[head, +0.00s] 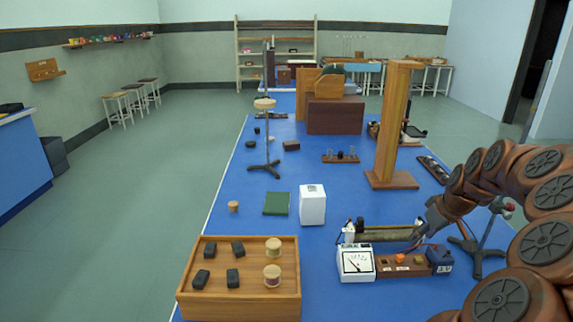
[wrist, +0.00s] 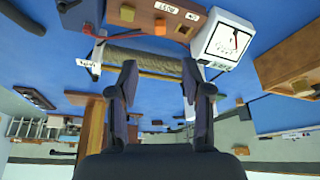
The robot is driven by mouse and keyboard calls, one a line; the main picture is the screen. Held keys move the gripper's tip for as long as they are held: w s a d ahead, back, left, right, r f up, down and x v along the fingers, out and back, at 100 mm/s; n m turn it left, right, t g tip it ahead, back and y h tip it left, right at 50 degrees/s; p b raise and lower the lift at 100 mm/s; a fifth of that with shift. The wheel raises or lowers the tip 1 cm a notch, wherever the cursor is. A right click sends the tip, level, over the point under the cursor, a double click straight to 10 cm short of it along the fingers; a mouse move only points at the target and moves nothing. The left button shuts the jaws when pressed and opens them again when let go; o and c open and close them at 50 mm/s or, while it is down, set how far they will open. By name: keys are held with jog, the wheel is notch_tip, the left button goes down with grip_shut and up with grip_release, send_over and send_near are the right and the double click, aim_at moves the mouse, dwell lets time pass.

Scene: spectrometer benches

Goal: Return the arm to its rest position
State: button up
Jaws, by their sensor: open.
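My arm comes in from the right of the head view. My gripper (head: 430,222) is over the right side of the blue bench, close to the right end of a wire-wound coil (head: 384,233). In the wrist view, which looks upside down, my gripper (wrist: 160,80) has its two dark fingers apart with nothing held between them. The coil (wrist: 146,60) shows beyond the fingertips; whether they touch it I cannot tell. A white meter (head: 355,262) stands in front of the coil, and it also shows in the wrist view (wrist: 222,42).
A wooden board with a blue block (head: 440,258) lies beside the meter. A stand (head: 478,252) is close under my arm. A tall wooden post (head: 392,125) rises behind. A wooden tray (head: 240,303) with dark blocks and spools is front left. Floor at left (head: 110,230) is clear.

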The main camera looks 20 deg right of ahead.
jog(key=s+a+r+n+g+y, duration=0.1)
jog(key=s+a+r, duration=0.1)
jog(key=a, duration=1.1)
jog(key=s+a+r+n+g, duration=0.1)
jog(key=s+a+r+g, duration=0.15)
jog(key=a, duration=1.05)
jog(key=s+a+f+m+g, duration=0.1)
jog(key=s+a, duration=0.3)
jog(key=s, duration=0.2)
jog(key=s+a+f+g+p, duration=0.1)
jog(key=s+a, duration=0.2)
jog(key=s, duration=0.4)
jog(key=s+a+m+g+h, duration=0.1)
jog(key=s+a, duration=0.3)
jog(key=s, duration=0.3)
jog(key=shift+s+a+f+m, duration=0.25)
jog(key=shift+a+f+m, duration=0.05)
jog(key=shift+a+f, duration=0.1)
